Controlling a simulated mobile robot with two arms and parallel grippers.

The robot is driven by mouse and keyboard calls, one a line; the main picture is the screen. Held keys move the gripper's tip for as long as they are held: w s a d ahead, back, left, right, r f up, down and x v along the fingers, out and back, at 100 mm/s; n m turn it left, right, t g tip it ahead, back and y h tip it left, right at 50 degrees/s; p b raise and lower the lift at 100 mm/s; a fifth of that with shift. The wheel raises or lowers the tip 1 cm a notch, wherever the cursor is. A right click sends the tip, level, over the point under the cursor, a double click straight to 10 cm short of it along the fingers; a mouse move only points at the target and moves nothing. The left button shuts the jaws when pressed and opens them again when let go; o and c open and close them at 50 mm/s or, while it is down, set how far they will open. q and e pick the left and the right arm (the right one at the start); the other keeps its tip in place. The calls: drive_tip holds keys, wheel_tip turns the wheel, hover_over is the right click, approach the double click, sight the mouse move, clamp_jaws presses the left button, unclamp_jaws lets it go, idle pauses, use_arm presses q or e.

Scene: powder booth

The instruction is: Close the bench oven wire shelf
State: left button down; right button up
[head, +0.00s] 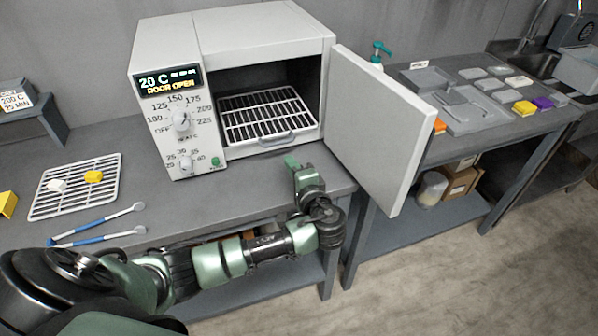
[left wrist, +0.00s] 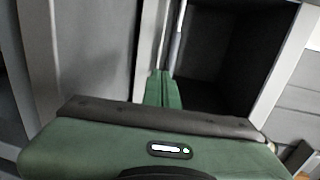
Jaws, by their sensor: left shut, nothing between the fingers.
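The bench oven (head: 265,35) stands on the bench with its door (head: 385,125) swung wide open to the right. Its display reads 20 C and DOOR OPEN. The wire shelf (head: 262,114) lies level inside the cavity, with a grey handle (head: 277,139) at its front edge near the opening. My left gripper (head: 291,161) is just in front of the opening, close to the handle; I cannot tell whether it touches. In the left wrist view its green fingers (left wrist: 163,90) are together and empty, pointing at thin pale bars beside the dark cavity. My right gripper is not in view.
A wire rack (head: 75,200) with a white and a yellow piece lies on the bench at left, with two blue-handled tools (head: 95,228) in front. A second bench (head: 480,135) at right holds grey trays and small blocks. The open door stands right of my gripper.

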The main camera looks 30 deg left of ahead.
sight(277, 134)
use_arm(q)
drive_tip(key=w+a, duration=0.1)
drive_tip(key=w+a+p, duration=0.1)
drive_tip(key=w+a, duration=0.1)
drive_tip(key=shift+a+r, duration=0.3)
drive_tip(key=shift+a, duration=0.1)
drive_tip(key=shift+w+a+f, duration=0.1)
drive_tip(key=shift+w+a, duration=0.15)
drive_tip(key=b+x, duration=0.1)
drive_tip(key=x, duration=0.1)
drive_tip(key=b+x, duration=0.1)
drive_tip(key=x, duration=0.1)
drive_tip(key=b+x, duration=0.1)
drive_tip(key=x, duration=0.1)
drive_tip(key=shift+w+a+r, duration=0.25)
drive_tip(key=shift+w, duration=0.05)
drive_tip(key=shift+w+a+r+b, duration=0.15)
drive_tip(key=shift+w+a+b, duration=0.05)
drive_tip(key=shift+a+b, duration=0.1)
drive_tip(key=shift+r, duration=0.35)
drive_tip(key=shift+s+f, duration=0.1)
